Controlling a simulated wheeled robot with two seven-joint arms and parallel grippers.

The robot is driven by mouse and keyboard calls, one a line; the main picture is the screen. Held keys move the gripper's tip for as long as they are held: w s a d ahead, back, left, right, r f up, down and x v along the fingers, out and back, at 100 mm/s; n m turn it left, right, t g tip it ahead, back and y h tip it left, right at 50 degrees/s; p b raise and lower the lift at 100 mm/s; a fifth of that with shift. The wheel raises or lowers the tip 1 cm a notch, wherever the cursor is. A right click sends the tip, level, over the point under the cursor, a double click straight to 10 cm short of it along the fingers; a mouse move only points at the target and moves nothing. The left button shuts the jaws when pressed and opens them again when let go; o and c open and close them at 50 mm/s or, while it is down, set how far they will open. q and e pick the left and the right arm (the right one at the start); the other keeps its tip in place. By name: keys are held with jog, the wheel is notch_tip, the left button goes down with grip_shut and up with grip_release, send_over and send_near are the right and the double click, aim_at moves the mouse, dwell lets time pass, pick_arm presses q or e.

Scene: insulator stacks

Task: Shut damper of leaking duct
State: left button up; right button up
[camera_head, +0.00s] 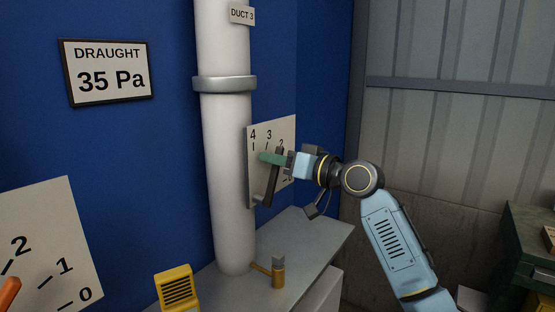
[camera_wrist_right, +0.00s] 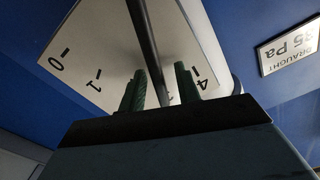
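The white duct (camera_head: 228,150) labelled "DUCT 3" (camera_head: 242,15) stands upright in the head view. A scale plate (camera_head: 287,130) beside it shows 4, 3 and 2; the lower numbers are partly hidden. The dark damper lever (camera_head: 270,185) stands in front of the plate, its upper end near the 3 and 2. My right gripper (camera_head: 271,157) is at the lever's upper part. In the right wrist view its two green fingers (camera_wrist_right: 161,88) are apart, with the grey lever (camera_wrist_right: 146,40) running between them, close to one finger. My left gripper is not in view.
A sign (camera_head: 105,75) reads "DRAUGHT 35 Pa". Another scale plate (camera_head: 45,235) and an orange rod end (camera_head: 8,292) are at the left. A green cabinet (camera_head: 530,235) is far right.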

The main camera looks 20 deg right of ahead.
aim_at(279, 183)
grip_shut()
jog(key=shift+w+d, duration=0.1)
dwell(0.3)
jog(key=shift+w+d+f+m+p, duration=0.65)
jog(key=shift+f+m, duration=0.8)
jog(key=shift+m, duration=0.8)
jog(key=shift+w+d+f+m+p, duration=0.5)
jog(key=shift+d+f+m+p, duration=0.3)
jog(key=shift+f+m, duration=1)
jog(key=shift+w+d+f+m+p, duration=0.55)
jog(key=shift+d+f+m, duration=0.4)
jog(key=shift+m, duration=1.7)
jog(key=shift+a+f, duration=0.15)
